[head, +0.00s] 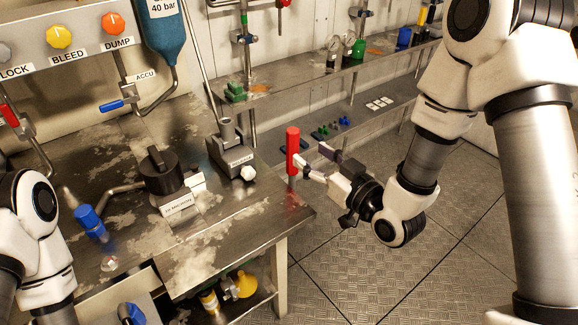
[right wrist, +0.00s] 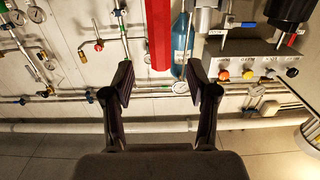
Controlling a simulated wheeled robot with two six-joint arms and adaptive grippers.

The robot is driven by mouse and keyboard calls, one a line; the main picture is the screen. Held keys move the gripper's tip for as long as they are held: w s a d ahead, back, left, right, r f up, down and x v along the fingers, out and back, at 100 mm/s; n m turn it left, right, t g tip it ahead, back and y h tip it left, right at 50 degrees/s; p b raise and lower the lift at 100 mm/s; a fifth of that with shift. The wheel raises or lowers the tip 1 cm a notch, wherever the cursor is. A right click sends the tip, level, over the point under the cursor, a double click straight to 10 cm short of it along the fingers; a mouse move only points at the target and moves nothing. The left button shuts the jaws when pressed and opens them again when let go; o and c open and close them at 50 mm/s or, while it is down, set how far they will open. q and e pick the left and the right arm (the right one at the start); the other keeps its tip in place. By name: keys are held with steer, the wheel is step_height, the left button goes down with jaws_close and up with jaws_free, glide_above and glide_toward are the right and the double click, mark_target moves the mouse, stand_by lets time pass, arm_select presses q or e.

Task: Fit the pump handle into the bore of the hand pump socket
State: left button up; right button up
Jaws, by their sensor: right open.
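The pump handle has a red grip (head: 292,150) and a thin steel rod below it. It stands upright at the right edge of the steel bench. The red grip also shows in the right wrist view (right wrist: 158,35), in line with the gap between the fingers. My right gripper (head: 311,157) is open and empty, its fingertips pointing at the handle from the right.
A black round-topped housing (head: 160,172) stands left of the socket. The bench (head: 235,225) is bare in front of them. A blue cylinder (head: 163,30) hangs above the bench. A wall shelf (head: 285,95) runs behind. Open floor (head: 430,260) lies right of the bench.

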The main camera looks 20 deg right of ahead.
mark_target(297, 139)
steer(key=x, duration=0.5)
steer(key=r+p+x, duration=0.1)
steer(key=x, duration=0.1)
steer(key=shift+w+r, duration=0.1)
steer(key=shift+w, duration=0.1)
jaws_close()
